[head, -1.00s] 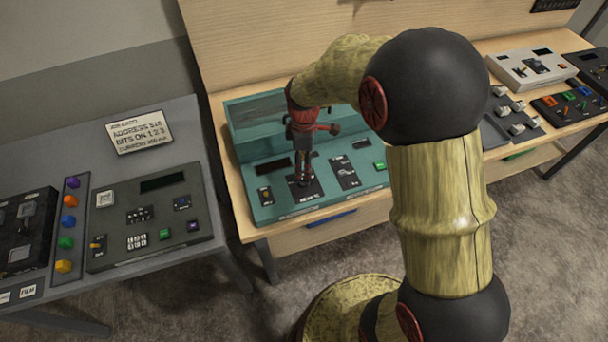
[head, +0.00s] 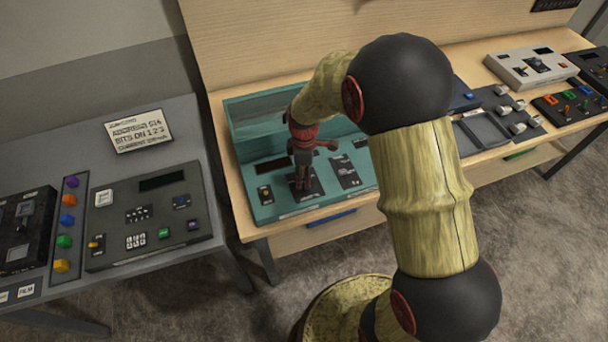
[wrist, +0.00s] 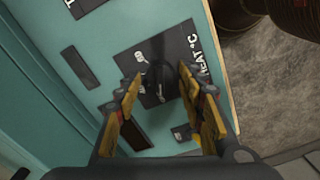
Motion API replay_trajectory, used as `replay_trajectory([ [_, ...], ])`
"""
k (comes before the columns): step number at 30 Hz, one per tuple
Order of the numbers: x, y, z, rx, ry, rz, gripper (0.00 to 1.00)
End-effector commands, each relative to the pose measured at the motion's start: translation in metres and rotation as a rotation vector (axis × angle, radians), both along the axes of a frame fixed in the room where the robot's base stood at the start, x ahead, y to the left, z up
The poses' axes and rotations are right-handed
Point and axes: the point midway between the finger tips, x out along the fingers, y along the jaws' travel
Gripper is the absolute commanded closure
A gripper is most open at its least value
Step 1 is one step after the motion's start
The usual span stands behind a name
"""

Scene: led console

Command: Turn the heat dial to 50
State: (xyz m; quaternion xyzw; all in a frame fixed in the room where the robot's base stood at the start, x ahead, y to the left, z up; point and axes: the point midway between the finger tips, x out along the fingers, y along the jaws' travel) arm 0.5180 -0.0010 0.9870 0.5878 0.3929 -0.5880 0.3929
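The teal console (head: 325,205) stands on the wooden bench. Its heat dial is a dark knob (wrist: 158,72) on a black square plate (wrist: 180,50) marked "HEAT °C" in the wrist view. My gripper (wrist: 160,82) points down at this plate, its yellow fingers apart on either side of the knob. A gap shows between each finger and the knob, so I see no clear contact. In the head view my gripper (head: 302,184) hides the knob. The dial's scale is partly covered and its setting cannot be read.
A grey console (head: 150,215) is on the table to the left. More control boxes, one of them white (head: 530,68), stand at the right.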

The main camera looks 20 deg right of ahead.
Motion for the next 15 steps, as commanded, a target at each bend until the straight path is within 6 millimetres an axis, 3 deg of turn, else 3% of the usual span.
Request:
replay_trajectory([
  [15, -0.0002, 0.0001, 0.0000, 0.000, 0.000, 0.000, 0.92],
])
